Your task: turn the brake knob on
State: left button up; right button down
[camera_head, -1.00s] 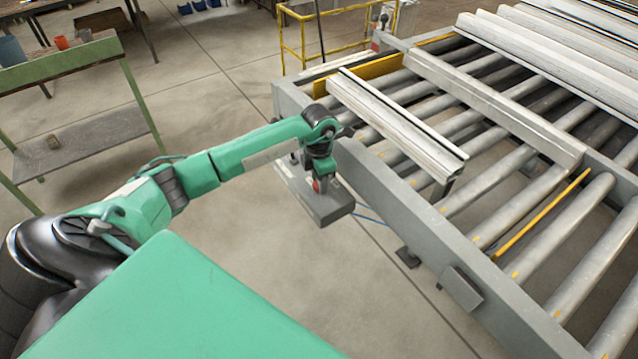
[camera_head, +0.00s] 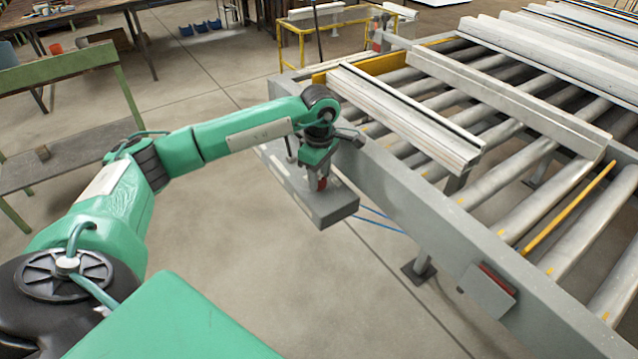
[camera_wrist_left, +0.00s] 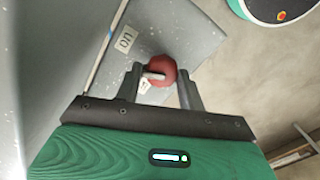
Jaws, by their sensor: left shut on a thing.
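The brake knob is red and round, with a pale pointer bar. It sits on the grey box (camera_head: 335,208) beside the roller table. It shows between my left fingers in the left wrist view (camera_wrist_left: 160,70), and a bit of red shows under the gripper in the head view (camera_head: 322,184). My left gripper (camera_head: 320,176) reaches down from above and is shut on the knob. An "ON" label (camera_wrist_left: 125,39) lies up and left of the knob. My right gripper is not in view.
The roller table (camera_head: 400,195) runs along the right, its grey side rail close beside my left wrist. A pale metal profile (camera_head: 405,118) lies on its rollers. A green bench (camera_head: 60,150) stands at the left. The floor between is clear.

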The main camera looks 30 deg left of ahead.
pick_arm(q)
jog(key=m+b, duration=0.2)
jog(key=m, duration=0.1)
jog(key=shift+f+m+b, duration=0.1)
jog(key=shift+m+b, duration=0.2)
jog(key=shift+b, duration=0.05)
jog(key=shift+d+m+b, duration=0.1)
jog(key=shift+m+b, duration=0.25)
jog(key=shift+m, duration=0.25)
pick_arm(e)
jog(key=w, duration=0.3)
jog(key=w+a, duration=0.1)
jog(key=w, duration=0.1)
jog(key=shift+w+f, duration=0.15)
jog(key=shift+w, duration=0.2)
pick_arm(q)
jog(key=o, duration=1)
jog(key=shift+c, duration=0.2)
